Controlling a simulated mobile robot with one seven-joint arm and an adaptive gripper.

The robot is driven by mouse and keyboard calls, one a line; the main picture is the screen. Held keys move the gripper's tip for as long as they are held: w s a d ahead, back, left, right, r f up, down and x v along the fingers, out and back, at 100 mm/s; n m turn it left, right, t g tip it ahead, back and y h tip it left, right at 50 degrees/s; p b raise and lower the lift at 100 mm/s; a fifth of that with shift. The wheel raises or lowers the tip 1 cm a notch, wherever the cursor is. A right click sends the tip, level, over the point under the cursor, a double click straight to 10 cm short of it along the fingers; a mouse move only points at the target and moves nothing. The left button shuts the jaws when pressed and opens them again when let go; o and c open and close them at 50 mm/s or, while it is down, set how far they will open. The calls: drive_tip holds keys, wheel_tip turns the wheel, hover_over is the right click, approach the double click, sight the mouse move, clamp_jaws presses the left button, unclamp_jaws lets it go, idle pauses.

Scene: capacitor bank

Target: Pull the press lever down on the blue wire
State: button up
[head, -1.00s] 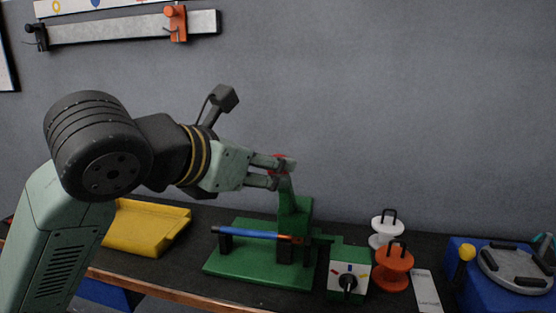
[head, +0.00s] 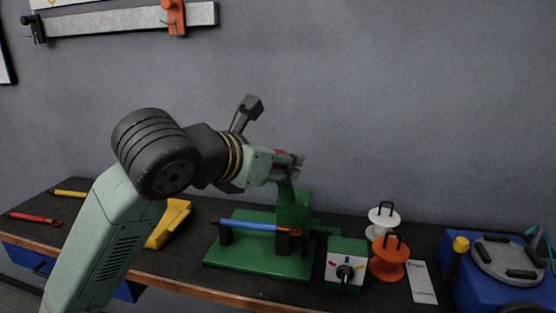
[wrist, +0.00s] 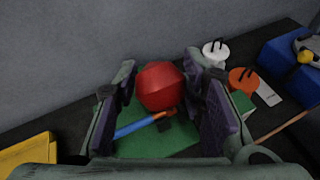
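The press (head: 301,212) is green and stands on a green baseplate (head: 243,260). Its lever (head: 287,192) rises to a red ball knob (wrist: 160,86). The blue wire (head: 248,225) lies level across the press, with an orange-copper end under the head; it also shows in the wrist view (wrist: 131,129). My gripper (head: 292,164) is at the top of the lever. The fingers hide most of the knob in the head view.
A selector box (head: 346,262) with a black dial stands right of the press. White (head: 382,218) and orange (head: 388,258) spools, a label card (head: 422,283) and a blue unit (head: 488,275) lie further right. A yellow tray (head: 168,222) is left, partly behind my arm.

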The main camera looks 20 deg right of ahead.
clamp_jaws()
idle(0.3)
